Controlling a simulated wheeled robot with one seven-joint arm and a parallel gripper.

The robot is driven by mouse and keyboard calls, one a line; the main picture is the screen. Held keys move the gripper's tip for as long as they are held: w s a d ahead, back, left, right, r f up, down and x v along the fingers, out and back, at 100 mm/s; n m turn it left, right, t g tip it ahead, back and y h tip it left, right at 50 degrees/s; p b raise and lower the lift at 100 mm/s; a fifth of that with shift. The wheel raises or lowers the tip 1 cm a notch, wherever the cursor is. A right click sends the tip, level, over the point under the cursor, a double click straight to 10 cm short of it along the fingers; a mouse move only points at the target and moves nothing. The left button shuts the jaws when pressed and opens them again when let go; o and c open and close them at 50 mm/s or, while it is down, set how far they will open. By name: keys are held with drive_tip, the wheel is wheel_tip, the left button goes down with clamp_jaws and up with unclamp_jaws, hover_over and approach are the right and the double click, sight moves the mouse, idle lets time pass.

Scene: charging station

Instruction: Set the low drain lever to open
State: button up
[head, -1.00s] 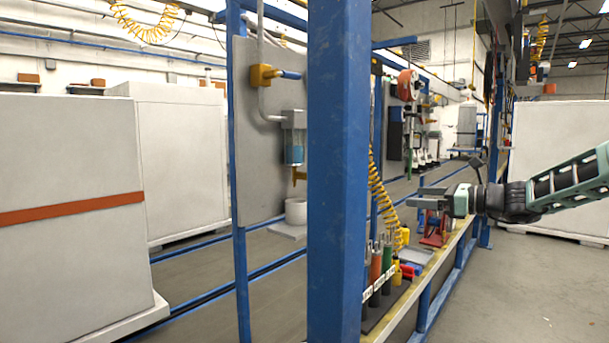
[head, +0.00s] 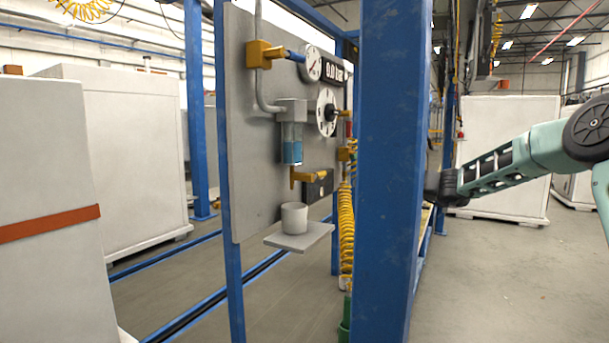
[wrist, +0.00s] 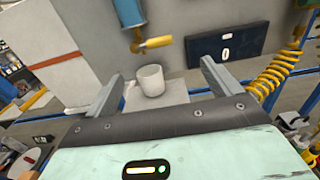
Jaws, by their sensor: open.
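The low drain lever (head: 306,175) is a yellow handle under the clear bowl with blue liquid (head: 292,145) on the grey panel. In the head view it points right, roughly level. In the wrist view the lever (wrist: 153,43) also extends to the right from a yellow valve, beneath the blue bowl (wrist: 129,12). My gripper (wrist: 161,70) is open and empty, its two fingers apart with the lever showing beyond and between them. It does not touch the lever. In the head view my gripper is hidden behind the blue post.
A white cup (head: 294,217) stands on a small shelf (head: 303,240) below the lever. A blue post (head: 390,170) stands between the head camera and my gripper. A dark plate (wrist: 227,47) is right of the lever. A yellow coiled hose (wrist: 275,75) hangs further right.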

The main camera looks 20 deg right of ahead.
sight(323, 174)
drive_tip(key=p+x, duration=0.2)
drive_tip(key=x, duration=1.5)
drive_tip(key=shift+f, duration=0.1)
drive_tip(key=c, duration=1.4)
drive_tip(key=shift+n+b, duration=1)
drive_tip(key=shift+b, duration=0.05)
wheel_tip(323, 174, up, 2)
drive_tip(key=n+b, duration=0.1)
drive_tip(key=n, duration=0.1)
drive_tip(key=shift+s+a+n+b, duration=0.1)
drive_tip(key=shift+s+n+b, duration=0.05)
drive_tip(key=shift+n+b, duration=0.2)
drive_tip(key=o, duration=1.4)
